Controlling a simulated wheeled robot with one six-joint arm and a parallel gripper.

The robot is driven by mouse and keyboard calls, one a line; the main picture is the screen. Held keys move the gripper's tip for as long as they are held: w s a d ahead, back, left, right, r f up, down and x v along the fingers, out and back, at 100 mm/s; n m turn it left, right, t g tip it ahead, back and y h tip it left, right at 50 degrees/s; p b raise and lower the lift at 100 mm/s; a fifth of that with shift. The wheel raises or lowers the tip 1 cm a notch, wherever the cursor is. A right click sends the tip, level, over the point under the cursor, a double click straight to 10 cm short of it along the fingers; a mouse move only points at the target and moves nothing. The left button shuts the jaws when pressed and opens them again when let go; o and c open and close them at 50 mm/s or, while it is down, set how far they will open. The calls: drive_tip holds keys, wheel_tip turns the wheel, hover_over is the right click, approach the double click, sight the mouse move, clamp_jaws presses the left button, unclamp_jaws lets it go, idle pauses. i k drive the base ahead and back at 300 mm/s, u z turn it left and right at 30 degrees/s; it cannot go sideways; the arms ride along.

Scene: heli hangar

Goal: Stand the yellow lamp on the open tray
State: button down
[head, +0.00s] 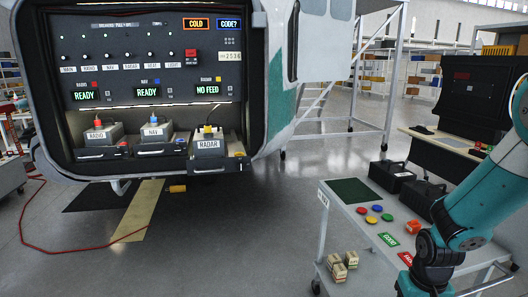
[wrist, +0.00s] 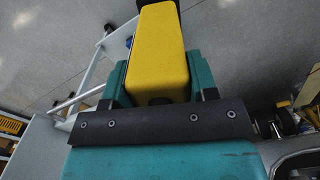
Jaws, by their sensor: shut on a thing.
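My gripper (wrist: 158,72) is shut on a yellow block-shaped thing (wrist: 163,48), which looks like the yellow lamp. Its teal fingers press on both sides of it, and a dark part shows at its far end. In the head view my arm reaches down at the right, and neither the fingers nor the held lamp can be made out there. The tray under the RADAR box (head: 208,144) is pulled out further than its neighbours; its front (head: 237,163) shows in the lit bay at the left. My gripper is well apart from it.
RADIO (head: 97,134) and NAV (head: 152,133) boxes stand beside the RADAR box. A white cart (head: 340,212) with a dark green mat (head: 353,190), coloured discs and cards stands at the right. A red cable crosses the floor at left.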

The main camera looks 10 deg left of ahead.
sight(236, 148)
drive_tip(key=u, duration=0.7)
drive_tip(key=i, duration=1.65)
drive_tip(key=z, duration=0.05)
